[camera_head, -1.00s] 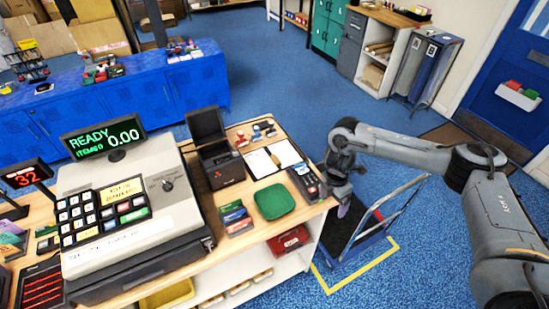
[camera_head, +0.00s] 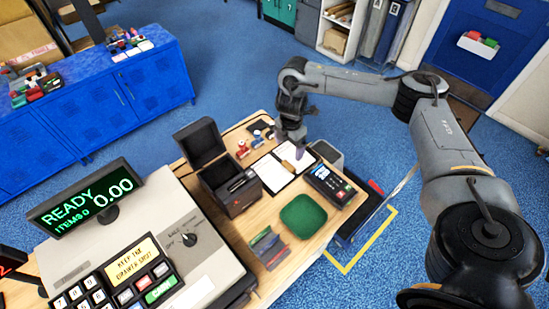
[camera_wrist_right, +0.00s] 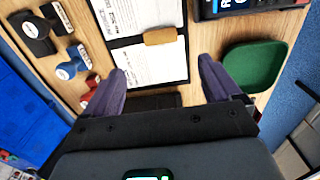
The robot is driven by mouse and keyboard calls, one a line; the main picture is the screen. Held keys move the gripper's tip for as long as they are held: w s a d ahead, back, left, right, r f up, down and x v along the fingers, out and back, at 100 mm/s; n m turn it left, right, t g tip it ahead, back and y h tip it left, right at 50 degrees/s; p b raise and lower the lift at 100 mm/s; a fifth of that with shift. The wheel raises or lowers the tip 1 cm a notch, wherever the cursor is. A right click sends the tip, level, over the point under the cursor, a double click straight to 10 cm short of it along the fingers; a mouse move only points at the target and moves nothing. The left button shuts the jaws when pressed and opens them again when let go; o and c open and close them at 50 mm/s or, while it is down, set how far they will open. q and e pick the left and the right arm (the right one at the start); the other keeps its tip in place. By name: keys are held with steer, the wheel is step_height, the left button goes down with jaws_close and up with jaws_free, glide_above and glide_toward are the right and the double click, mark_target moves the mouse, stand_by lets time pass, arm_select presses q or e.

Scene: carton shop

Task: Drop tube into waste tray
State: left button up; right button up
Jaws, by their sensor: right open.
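A short tan tube (camera_wrist_right: 160,36) lies across the papers of the open black folder (camera_wrist_right: 186,70), and it also shows in the head view (camera_head: 288,167). The green tray (camera_head: 303,215), likely the waste tray, sits near the counter's right edge; it shows at the right of the wrist view (camera_wrist_right: 252,66) and looks empty. My right gripper (camera_head: 297,150) hangs over the folder, close to the tube. In the wrist view its two purple fingers (camera_wrist_right: 162,70) are wide apart with nothing between them, and the tube lies beyond the fingertips. My left gripper is in neither view.
A card terminal (camera_head: 328,184) stands between the folder and the counter's right edge. Stamps (camera_wrist_right: 72,62) lie left of the folder in the wrist view. An open black box (camera_head: 229,185), coloured cards (camera_head: 267,247) and a large cash register (camera_head: 150,245) crowd the left.

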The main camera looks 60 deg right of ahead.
steer(key=b, duration=0.3)
glide_above(288, 166)
step_height(288, 166, down, 6)
steer(key=shift+w+d+r, duration=0.1)
steer(key=shift+w+r, duration=0.05)
steer(key=shift+f, duration=0.25)
step_height(288, 166, down, 4)
steer(key=shift+p, duration=0.85)
steer(key=shift+f, duration=0.35)
steer(key=c, duration=1.2)
steer(key=shift+r, duration=0.15)
